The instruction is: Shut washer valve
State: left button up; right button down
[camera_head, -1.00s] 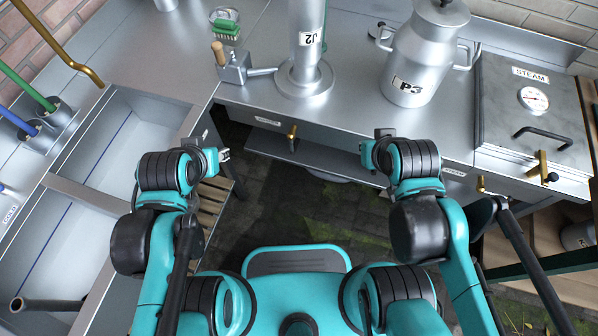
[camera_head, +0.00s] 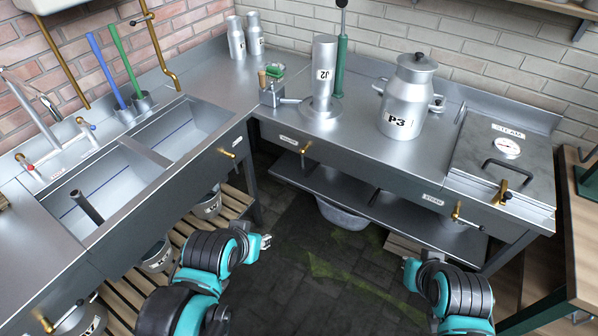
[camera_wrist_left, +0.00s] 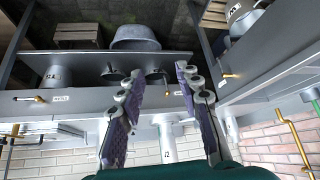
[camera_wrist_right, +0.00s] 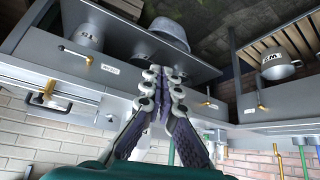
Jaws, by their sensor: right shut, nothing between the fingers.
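Several brass valves sit on the bench fronts, and I cannot tell which is the washer valve. One valve (camera_head: 305,146) is under the J2 cylinder, its handle roughly upright, beside a small label (camera_head: 288,140) too small to read. Another valve (camera_head: 228,154) is on the sink front, its handle roughly level. A third valve (camera_head: 458,212) is at the right, beside a label (camera_head: 433,200) that seems to read STEAM. My left gripper (camera_head: 265,242) is open and empty, fingers apart in the left wrist view (camera_wrist_left: 158,80). My right gripper (camera_head: 408,265) is shut and empty, away from the valves.
The J2 cylinder (camera_head: 322,80), P3 can (camera_head: 408,100) and steam box (camera_head: 505,160) stand on the counter. A lower shelf (camera_head: 370,200) runs beneath, with a grey basin (camera_head: 342,213) below. The sink (camera_head: 110,185) is left. The floor (camera_head: 310,260) between is clear.

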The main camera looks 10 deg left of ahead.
pick_arm(q)
jog(key=o, duration=0.3)
pick_arm(e)
jog(key=w+r+n+t+h, duration=0.15)
jog(key=w+r, duration=0.25)
jog(key=w, duration=0.6)
jog(key=w+a+f+n+t, duration=0.2)
jog(key=w+a+n, duration=0.3)
jog(key=w, duration=0.7)
jog(key=w+a+f+n+t, duration=0.15)
jog(key=w+a, duration=0.45)
jog(key=w, duration=0.7)
jog(key=w+a+f+n+t+y, duration=0.1)
jog(key=w+a+f+n+t, duration=0.15)
jog(key=a+f+n, duration=0.45)
jog(key=w+a+f+n+t+y, duration=0.15)
jog(key=w+a+f, duration=0.25)
jog(key=a+f, duration=0.75)
pick_arm(q)
jog(key=shift+o, duration=0.2)
jog(key=shift+s, duration=0.1)
pick_arm(e)
jog(key=s+a+f+n+t+y, duration=0.1)
jog(key=s+a+f+n+y, duration=0.1)
jog(key=a+f, duration=0.4)
jog(key=shift+s+a+n, duration=0.65)
jog(key=shift+s+n, duration=0.1)
jog(key=shift+n, duration=0.3)
jog(key=shift+w, duration=0.1)
